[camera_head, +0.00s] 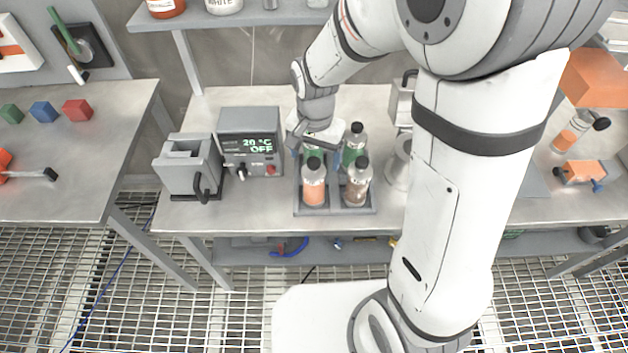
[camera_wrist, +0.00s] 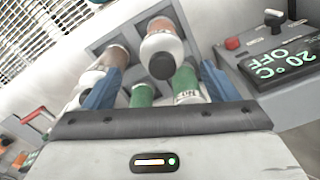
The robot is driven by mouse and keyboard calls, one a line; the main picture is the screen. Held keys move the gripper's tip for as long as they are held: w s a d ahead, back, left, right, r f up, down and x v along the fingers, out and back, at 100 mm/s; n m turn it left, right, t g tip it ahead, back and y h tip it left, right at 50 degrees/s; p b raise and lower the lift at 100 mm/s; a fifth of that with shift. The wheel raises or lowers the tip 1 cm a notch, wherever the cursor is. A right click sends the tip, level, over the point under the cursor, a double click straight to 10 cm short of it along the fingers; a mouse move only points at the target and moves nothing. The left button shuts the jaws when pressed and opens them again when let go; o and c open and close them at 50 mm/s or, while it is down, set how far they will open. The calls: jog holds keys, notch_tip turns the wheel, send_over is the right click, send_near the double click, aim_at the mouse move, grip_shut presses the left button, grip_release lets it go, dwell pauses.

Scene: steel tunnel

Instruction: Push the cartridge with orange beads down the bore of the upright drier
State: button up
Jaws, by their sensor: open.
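A clear container with orange contents and a black cap (camera_head: 314,186) stands in the front left of a grey rack (camera_head: 343,211). It also shows in the wrist view (camera_wrist: 160,45), beyond and between my fingers. I cannot tell whether it is the cartridge. A clear tube with orange contents (camera_head: 564,139) leans at the far right. My gripper (camera_head: 318,148) is open over the back left of the rack, pointing down; its blue fingers show in the wrist view (camera_wrist: 160,85), with nothing clearly held. A grey round part (camera_head: 399,166), half hidden by my arm, may be the drier.
A container with brown contents (camera_head: 357,184) and one with green contents (camera_head: 354,147) share the rack, close to my fingers. A grey display unit (camera_head: 249,140) and a grey block with a handle (camera_head: 187,168) stand left. A shelf (camera_head: 240,20) runs along the back.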

aim_at(314, 161)
jog(key=shift+a+f+p, duration=0.15)
jog(key=shift+f+p, duration=0.2)
jog(key=shift+f, duration=1.95)
jog(key=shift+c, duration=0.3)
jog(key=c, duration=1.6)
